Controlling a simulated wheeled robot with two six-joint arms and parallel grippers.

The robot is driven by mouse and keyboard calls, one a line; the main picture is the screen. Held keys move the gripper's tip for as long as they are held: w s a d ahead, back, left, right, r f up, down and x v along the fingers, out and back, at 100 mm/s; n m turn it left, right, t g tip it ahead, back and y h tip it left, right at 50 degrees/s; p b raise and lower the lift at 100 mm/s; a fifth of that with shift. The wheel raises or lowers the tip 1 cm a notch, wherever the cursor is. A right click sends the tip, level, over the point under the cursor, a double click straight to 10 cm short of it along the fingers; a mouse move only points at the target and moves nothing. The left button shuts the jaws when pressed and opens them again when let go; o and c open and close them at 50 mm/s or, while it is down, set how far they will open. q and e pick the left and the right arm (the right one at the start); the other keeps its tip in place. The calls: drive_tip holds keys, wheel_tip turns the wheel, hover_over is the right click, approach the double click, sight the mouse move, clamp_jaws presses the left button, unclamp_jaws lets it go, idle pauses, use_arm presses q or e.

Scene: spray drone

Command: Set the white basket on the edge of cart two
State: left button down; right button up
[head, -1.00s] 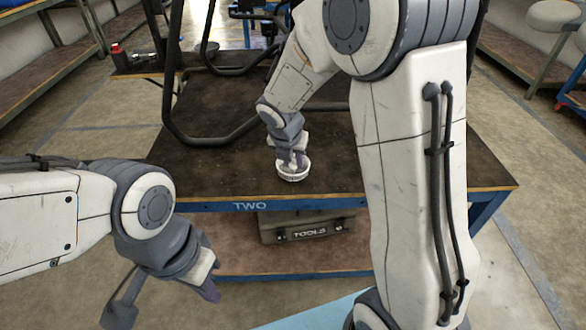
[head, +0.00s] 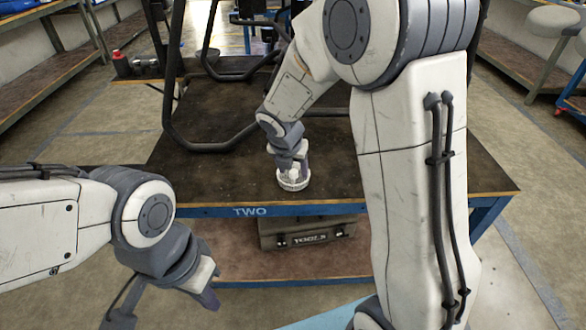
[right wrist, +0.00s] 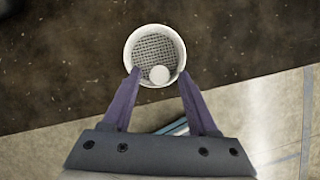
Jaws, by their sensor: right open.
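The white basket (right wrist: 131,45) is small and round with a mesh floor, and a pale round disc (right wrist: 160,74) shows inside it. In the head view the basket (head: 293,185) appears upright on the dark top of cart two (head: 400,185), close to the front edge marked TWO. My right gripper (right wrist: 159,72) is open, its two purple fingers at either side of the basket's near part; contact cannot be told. In the head view the right gripper (head: 293,169) is right over the basket. My left gripper (head: 207,297) hangs low at the left, before the cart; its jaw opening is unclear.
A black tubular frame (head: 172,100) stands on the cart top behind the basket. A toolbox (head: 305,236) sits on the lower shelf. A red bottle (head: 121,64) stands at the back left. The cart top right of the basket is clear.

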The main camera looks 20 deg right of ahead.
drive_tip(key=p+v, duration=0.4)
drive_tip(key=v, duration=0.6)
drive_tip(key=s+a+m+g+y, duration=0.1)
drive_tip(key=s+a+m, duration=0.4)
drive_tip(key=s+m, duration=0.6)
drive_tip(key=s+a+m+g+y, duration=0.2)
drive_tip(key=s+a+m, duration=0.4)
drive_tip(key=s+m, duration=0.5)
drive_tip(key=s, duration=0.3)
drive_tip(key=shift+r+g+y, duration=0.3)
drive_tip(key=shift+r+g, duration=0.1)
wheel_tip(320, 180, up, 21)
drive_tip(key=p, duration=2)
drive_tip(key=shift+f+p, duration=0.2)
drive_tip(key=shift+p, duration=0.1)
